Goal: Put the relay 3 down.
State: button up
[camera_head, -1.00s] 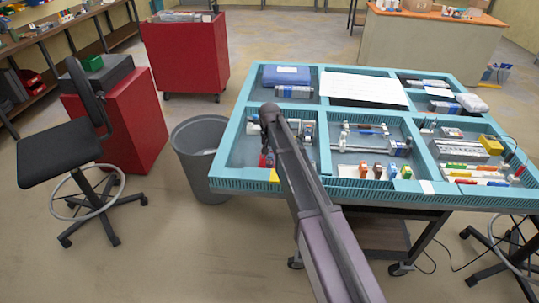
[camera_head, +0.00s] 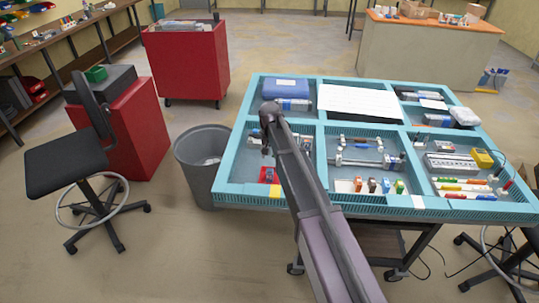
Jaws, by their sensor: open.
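My gripper (camera_head: 267,151) is at the end of my arm, over the front left compartment of the blue-green table tray (camera_head: 233,188). It is small in view, and it is open. A small red piece (camera_head: 267,175) lies in that compartment just below it; I cannot tell whether the two touch. No label is readable, so I cannot tell which piece is relay 3. My arm hides part of the left compartment.
A blue box (camera_head: 287,88) and a white sheet (camera_head: 360,102) lie in the back compartments. Rails and parts fill the right compartments. A grey bin (camera_head: 203,165) stands left of the table, with a black stool (camera_head: 66,165) and red cabinets (camera_head: 187,60) beyond.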

jog(key=shift+r+p, duration=0.35)
jog(key=shift+r, duration=0.25)
dwell(0.3)
jog(key=s+d, duration=1.1)
jog(key=d, duration=0.1)
jog(key=shift+s+d, duration=0.3)
jog(key=shift+s, duration=0.1)
jog(key=s+d, duration=1)
jog(key=s, duration=0.4)
jog(key=shift+d, duration=0.15)
